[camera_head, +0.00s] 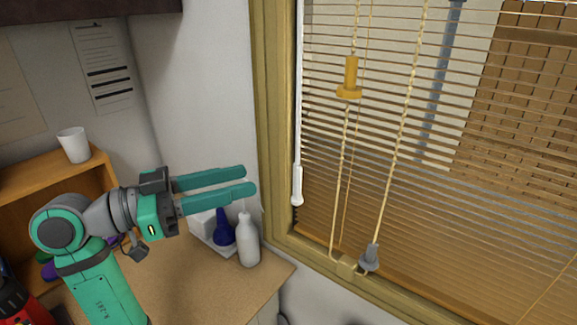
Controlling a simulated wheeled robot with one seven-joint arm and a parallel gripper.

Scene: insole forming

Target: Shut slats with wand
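The window blind (400,165) hangs at the right with horizontal slats; light and a brick wall show between them, so they stand open. The white wand (298,110) hangs straight down at the blind's left edge, close to the wooden frame, with a thicker handle (297,185) at its lower end. My gripper (250,180) is left of the wand handle, at about its height in the picture. Its two green fingers point right and are apart, with nothing seen between them. The fingertips do not touch the wand.
Cords hang right of the wand, with an orange tassel (349,80) and a grey tassel (369,257). A yellow wooden frame (270,130) borders the window. Below my gripper, a white bottle (248,242) and a blue bottle (222,230) stand on the counter (215,285). A white cup (74,144) sits on a shelf.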

